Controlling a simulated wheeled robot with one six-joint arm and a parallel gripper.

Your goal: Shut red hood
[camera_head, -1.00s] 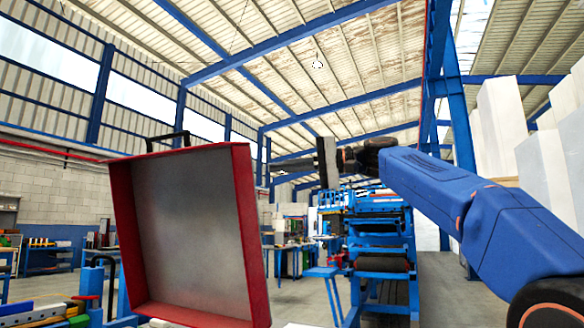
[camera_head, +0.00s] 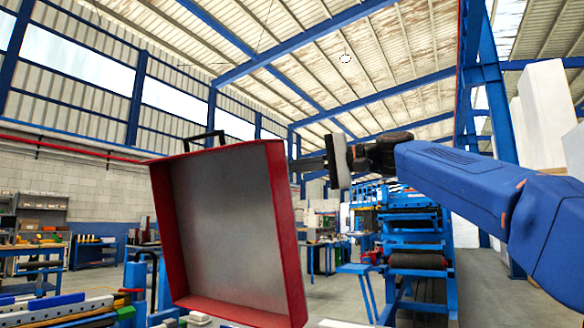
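The red hood (camera_head: 230,229) stands raised, nearly upright, in the camera_head view. It is a shallow red-rimmed box with a grey inner face towards me. A black handle (camera_head: 203,138) sticks up from its top edge. My gripper (camera_head: 308,162) is at the end of my blue arm, just right of the hood's upper right edge in the picture. Its dark tip points left towards the hood. I see it from the side, so the finger gap does not show. I cannot tell whether it touches the hood. The hood's outer face and hinge are hidden.
A bench with coloured parts and rails (camera_head: 70,312) lies at the lower left, beside and below the hood. A blue machine (camera_head: 415,255) and a blue stool (camera_head: 360,285) stand behind, to the right. Open grey floor shows between them. White blocks (camera_head: 543,115) stand at the far right.

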